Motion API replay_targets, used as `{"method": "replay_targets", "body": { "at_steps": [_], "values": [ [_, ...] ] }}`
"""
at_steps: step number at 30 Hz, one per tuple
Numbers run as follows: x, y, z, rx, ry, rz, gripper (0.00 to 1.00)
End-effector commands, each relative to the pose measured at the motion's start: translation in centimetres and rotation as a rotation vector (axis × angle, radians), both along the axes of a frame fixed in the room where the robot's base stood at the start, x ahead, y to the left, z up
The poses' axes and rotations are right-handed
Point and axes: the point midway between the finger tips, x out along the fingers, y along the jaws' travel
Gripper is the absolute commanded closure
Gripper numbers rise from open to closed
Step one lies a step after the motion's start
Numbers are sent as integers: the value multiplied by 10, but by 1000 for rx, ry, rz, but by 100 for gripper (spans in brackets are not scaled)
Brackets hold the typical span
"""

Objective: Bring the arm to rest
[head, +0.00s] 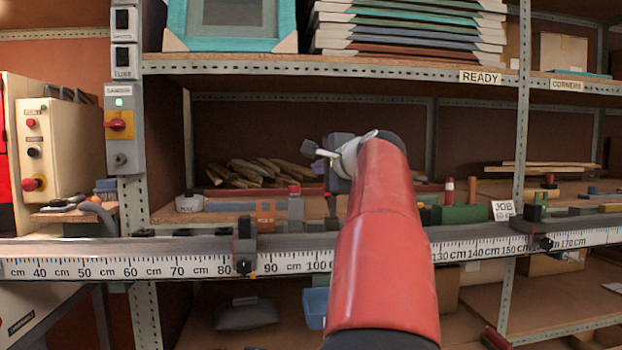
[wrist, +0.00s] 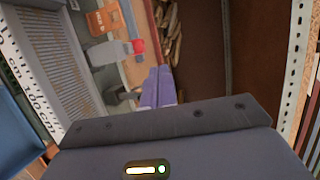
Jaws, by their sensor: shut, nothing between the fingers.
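My red arm (head: 378,235) reaches up and forward from the bottom of the head view, over the measuring rail. My gripper (head: 312,149) is at its far end, in front of the middle shelf bay and above the rail, pointing to the left. In the wrist view my gripper (wrist: 158,76) shows as two purple fingers lying together, with nothing between them. The arm hides part of the rail and the shelf behind it.
A rail with a centimetre scale (head: 180,267) runs across the front, with a black stop block (head: 244,246) left of my arm. Wood offcuts (head: 255,172) lie on the shelf behind. Frames (head: 410,30) are stacked above. A switch panel (head: 118,130) stands at the left.

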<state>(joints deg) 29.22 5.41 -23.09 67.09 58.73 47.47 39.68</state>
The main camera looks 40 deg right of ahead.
Motion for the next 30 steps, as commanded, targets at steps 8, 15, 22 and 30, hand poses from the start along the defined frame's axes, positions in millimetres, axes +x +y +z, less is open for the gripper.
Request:
{"method": "replay_targets", "body": {
  "at_steps": [8, 15, 22, 30],
  "values": [
    [-29, 6, 16, -1, 0, 0, 100],
    [-31, 6, 17, -1, 1, 0, 100],
    [-32, 55, -22, -69, 116, 101, 100],
    [-69, 205, -152, -410, 449, 476, 100]
  ]
}}
